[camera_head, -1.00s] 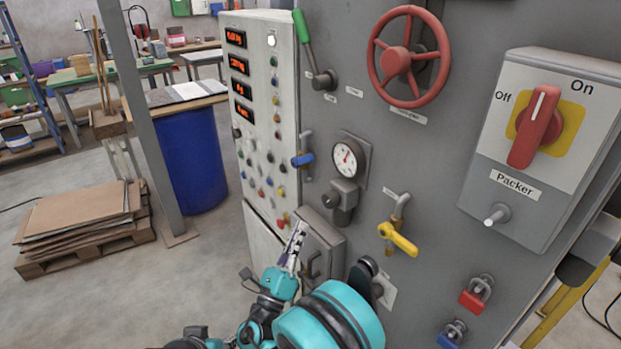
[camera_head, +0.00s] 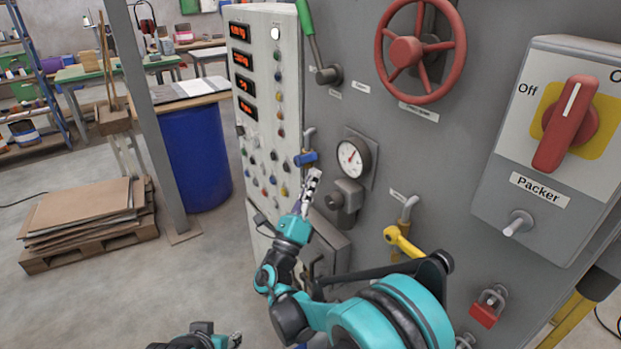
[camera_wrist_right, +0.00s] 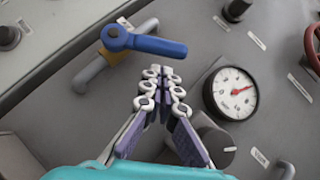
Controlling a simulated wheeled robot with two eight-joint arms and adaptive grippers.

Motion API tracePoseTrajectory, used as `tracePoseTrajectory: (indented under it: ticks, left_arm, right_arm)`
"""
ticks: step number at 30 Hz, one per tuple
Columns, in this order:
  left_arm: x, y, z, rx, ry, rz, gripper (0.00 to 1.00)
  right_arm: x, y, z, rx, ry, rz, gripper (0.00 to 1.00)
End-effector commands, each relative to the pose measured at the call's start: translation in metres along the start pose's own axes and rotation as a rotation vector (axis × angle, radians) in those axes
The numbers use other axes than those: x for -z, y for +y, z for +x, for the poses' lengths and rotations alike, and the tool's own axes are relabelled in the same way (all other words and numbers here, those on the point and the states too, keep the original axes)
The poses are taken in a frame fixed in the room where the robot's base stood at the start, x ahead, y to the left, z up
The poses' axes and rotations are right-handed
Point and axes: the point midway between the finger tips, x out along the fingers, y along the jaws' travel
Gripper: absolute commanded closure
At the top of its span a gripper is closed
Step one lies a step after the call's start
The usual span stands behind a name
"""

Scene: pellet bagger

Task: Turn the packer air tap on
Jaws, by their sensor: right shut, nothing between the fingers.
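A tap with a blue lever (camera_head: 306,158) sits on a bent pipe on the grey machine front, left of the gauge; it also shows in the wrist view (camera_wrist_right: 150,45), its lever crosswise to the pipe. A second tap with a yellow lever (camera_head: 402,241) is lower right. I cannot read which label says packer air. My right gripper (camera_head: 316,172) is shut and empty, its tips close below the blue lever; in the wrist view the tips (camera_wrist_right: 163,75) lie just under it. I cannot tell if they touch. My left gripper (camera_head: 235,340) shows only partly at the bottom edge.
A pressure gauge (camera_head: 352,158) and a dark knob (camera_head: 336,200) are right of the gripper. A red handwheel (camera_head: 405,50) is above, the Packer switch box (camera_head: 530,210) far right. A grey box (camera_head: 330,248) juts out below. A button panel (camera_head: 262,110) stands left.

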Motion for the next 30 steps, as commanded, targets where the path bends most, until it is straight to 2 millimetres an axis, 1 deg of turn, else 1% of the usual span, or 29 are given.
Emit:
tracePoseTrajectory:
  ticks: [6,17,30]
  left_arm:
    - [-0.0012,0.0000,0.0017,0.000,0.000,0.000,0.60]
    - [-0.0008,0.0000,0.0012,0.000,0.000,0.000,0.60]
    - [0.0045,0.0000,-0.0062,0.000,0.000,0.000,0.60]
  right_arm:
    - [-0.0079,-0.0001,0.0074,0.000,0.000,0.000,1.00]
    - [-0.0085,-0.0004,0.0078,-0.002,0.000,-0.002,1.00]
    - [-0.0119,-0.0036,0.0114,-0.054,0.000,-0.053,1.00]
